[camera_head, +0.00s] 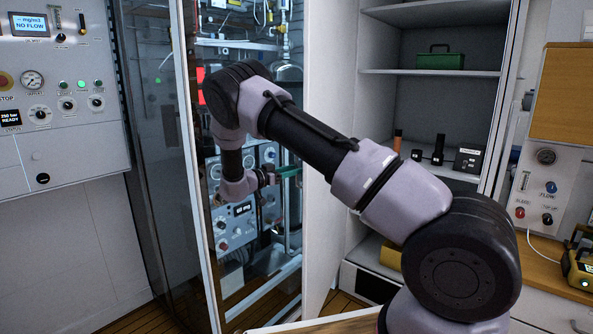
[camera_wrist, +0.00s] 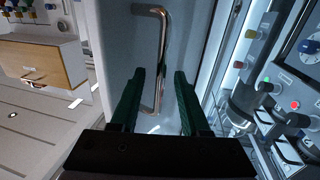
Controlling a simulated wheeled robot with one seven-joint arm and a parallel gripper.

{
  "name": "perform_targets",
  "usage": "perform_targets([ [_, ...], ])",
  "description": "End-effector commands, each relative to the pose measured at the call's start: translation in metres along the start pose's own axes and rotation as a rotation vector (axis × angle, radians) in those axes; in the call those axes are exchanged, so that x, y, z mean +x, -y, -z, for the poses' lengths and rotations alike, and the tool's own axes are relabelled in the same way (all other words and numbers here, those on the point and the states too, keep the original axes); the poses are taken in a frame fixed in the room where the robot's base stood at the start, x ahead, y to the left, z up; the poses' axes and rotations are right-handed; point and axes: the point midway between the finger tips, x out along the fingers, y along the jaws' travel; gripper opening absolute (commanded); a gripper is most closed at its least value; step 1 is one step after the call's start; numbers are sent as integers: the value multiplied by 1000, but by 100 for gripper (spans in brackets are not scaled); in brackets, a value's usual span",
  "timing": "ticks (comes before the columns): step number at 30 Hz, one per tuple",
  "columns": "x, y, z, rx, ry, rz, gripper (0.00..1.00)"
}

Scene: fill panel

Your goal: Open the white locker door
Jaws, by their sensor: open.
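The white locker door (camera_head: 330,60) stands swung open to the left of the locker (camera_head: 430,95), whose shelves are exposed. The door's outer face fills the middle of the wrist view (camera_wrist: 115,40), with a bent metal handle (camera_wrist: 161,55) on it. My gripper (camera_wrist: 160,75) is open, its two green fingers on either side of the handle's lower part in that view. I cannot tell whether they touch it. In the head view my gripper (camera_head: 290,171) is at the left of the door, and the handle cannot be made out there.
A glass-fronted cabinet (camera_head: 160,130) with gauges and pipes stands close left of the door. The locker holds a green box (camera_head: 440,60) and several small items. A wooden-topped counter (camera_head: 555,262) is at the right. Wooden floor shows below.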

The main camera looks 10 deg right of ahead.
Motion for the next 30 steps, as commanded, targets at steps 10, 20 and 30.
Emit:
perform_targets([
  [10, -67, 1, 0, 0, 0, 2, 46],
  [20, -83, 0, 0, 0, 0, 0, 46],
  [30, -83, 0, 0, 0, 0, 1, 46],
])
